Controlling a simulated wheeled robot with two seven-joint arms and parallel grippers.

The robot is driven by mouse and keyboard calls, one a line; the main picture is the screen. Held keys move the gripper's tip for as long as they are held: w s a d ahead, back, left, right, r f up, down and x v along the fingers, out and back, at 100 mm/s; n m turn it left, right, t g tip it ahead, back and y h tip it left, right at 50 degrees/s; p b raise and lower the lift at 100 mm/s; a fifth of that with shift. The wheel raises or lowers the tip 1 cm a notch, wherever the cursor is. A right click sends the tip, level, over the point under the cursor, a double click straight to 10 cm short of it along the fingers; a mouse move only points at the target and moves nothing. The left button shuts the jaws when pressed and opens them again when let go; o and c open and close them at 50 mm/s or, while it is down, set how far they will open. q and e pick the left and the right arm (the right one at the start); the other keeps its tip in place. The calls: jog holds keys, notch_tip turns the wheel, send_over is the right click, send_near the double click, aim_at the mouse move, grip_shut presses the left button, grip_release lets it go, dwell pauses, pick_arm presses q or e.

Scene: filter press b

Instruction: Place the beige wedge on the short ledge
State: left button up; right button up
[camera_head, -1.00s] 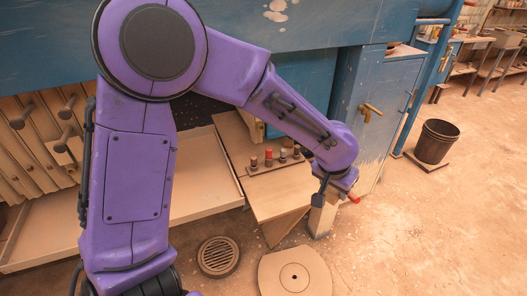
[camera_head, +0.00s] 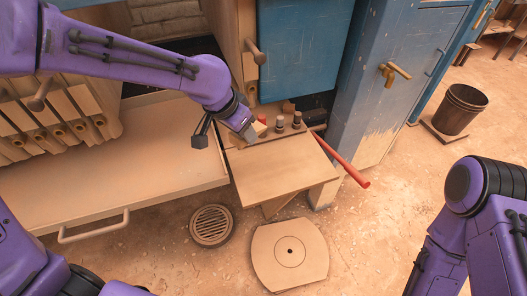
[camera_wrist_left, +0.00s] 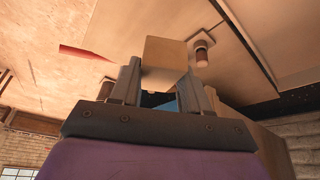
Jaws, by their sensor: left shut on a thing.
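My left gripper (camera_head: 248,132) is over the back left part of the small beige ledge (camera_head: 285,175). In the left wrist view, its two fingers (camera_wrist_left: 160,88) are shut on a beige block-like piece, the wedge (camera_wrist_left: 166,52). In the head view only a little of the wedge (camera_head: 259,129) shows beside the fingers. I cannot tell whether it touches the surface below. My right arm comes in at the right edge of the head view; its gripper is out of view.
Several small capped pieces (camera_head: 279,124) stand in a row along the ledge's back. A red bar (camera_head: 345,161) sticks out at its right. A wide beige tray (camera_head: 130,165) lies to the left. A blue cabinet (camera_head: 385,100) stands at the right. The ledge's front is clear.

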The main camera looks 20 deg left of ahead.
pick_arm(q)
notch_tip(320, 180, down, 3)
jog(key=s+d+m+g+h+b, duration=0.1)
jog(key=s+d+m+h+b, duration=0.15)
jog(key=m+b, duration=0.3)
send_over(273, 152)
jog(key=a, duration=0.1)
jog(key=shift+y, duration=0.35)
jog(key=f, duration=0.6)
jog(key=s+f, duration=0.1)
jog(key=f, duration=0.2)
jog(key=shift+a+f, duration=0.2)
jog(key=shift+f, duration=0.05)
jog(key=shift+w+f, duration=0.15)
jog(key=shift+f, duration=1.5)
pick_arm(e)
notch_tip(273, 152, down, 8)
jog(key=shift+f, duration=0.2)
pick_arm(q)
jog(key=shift+f, duration=0.1)
jog(key=o, duration=0.8)
jog(key=shift+c, duration=0.2)
jog(key=v, duration=1.2)
jog(key=shift+w, duration=0.2)
pick_arm(e)
jog(key=shift+r, duration=0.45)
